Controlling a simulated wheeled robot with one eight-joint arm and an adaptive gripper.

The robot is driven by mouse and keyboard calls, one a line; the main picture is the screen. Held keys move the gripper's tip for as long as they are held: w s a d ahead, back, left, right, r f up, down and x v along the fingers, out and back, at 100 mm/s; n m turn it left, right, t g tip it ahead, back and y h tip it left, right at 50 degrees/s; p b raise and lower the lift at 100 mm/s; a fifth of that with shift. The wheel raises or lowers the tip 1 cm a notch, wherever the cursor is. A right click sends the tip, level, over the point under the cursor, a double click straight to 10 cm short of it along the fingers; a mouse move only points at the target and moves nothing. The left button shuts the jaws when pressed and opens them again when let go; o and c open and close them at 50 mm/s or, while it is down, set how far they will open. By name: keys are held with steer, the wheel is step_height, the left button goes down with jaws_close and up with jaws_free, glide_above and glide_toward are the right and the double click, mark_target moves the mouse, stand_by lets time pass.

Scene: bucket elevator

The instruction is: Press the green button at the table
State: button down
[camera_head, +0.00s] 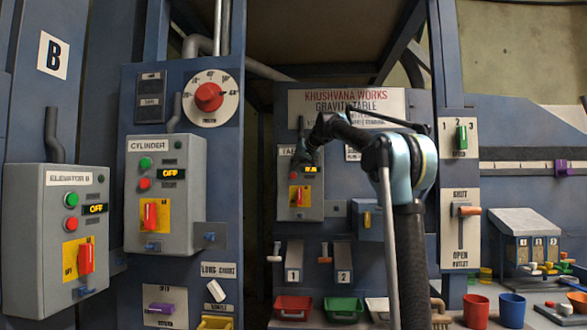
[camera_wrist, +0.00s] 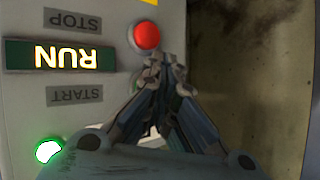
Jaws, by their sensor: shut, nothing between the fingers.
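The table's grey control box (camera_head: 300,205) hangs on the blue panel under the gravity table sign. My gripper (camera_head: 301,157) is in front of its upper part and hides the green button in the head view. In the wrist view, the green button (camera_wrist: 47,150) is brightly lit beside the START label, at the lower left. The display (camera_wrist: 60,55) reads RUN, upside down. My gripper (camera_wrist: 166,66) is shut and empty, its fingertips overlapping the lower edge of the red button (camera_wrist: 147,35) in the picture. I cannot tell whether they touch it.
Similar boxes for the cylinder (camera_head: 165,210) and elevator B (camera_head: 30,225) stand to the left, both displays reading OFF. A yellow-backed red switch (camera_head: 299,196) sits low on the table's box. Trays and cups line the bottom right.

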steer(key=shift+s, duration=0.9)
steer(key=shift+s, duration=0.15)
steer(key=s, duration=0.4)
steer(key=shift+s+a, duration=0.1)
steer(key=shift+s, duration=0.25)
stand_by(0.7)
steer(key=s+d+f+m+g+h, duration=0.1)
steer(key=s+d+f+g+h, duration=0.1)
steer(key=s+d+f, duration=0.7)
steer(key=s+d+f+m+g+h, duration=0.1)
steer(key=s+d+f, duration=0.8)
steer(key=s+f, duration=1.5)
steer(key=s+d+f+m+g+h, duration=0.2)
steer(key=s+d+f+g+h, duration=0.2)
steer(key=s+d+f, duration=0.5)
steer(key=s+f, duration=0.4)
steer(key=f, duration=0.4)
steer(key=s+f, duration=0.4)
steer(key=f, duration=0.4)
steer(key=shift+s+f+g, duration=0.2)
steer(key=shift+s+g, duration=0.1)
steer(key=shift+g, duration=0.1)
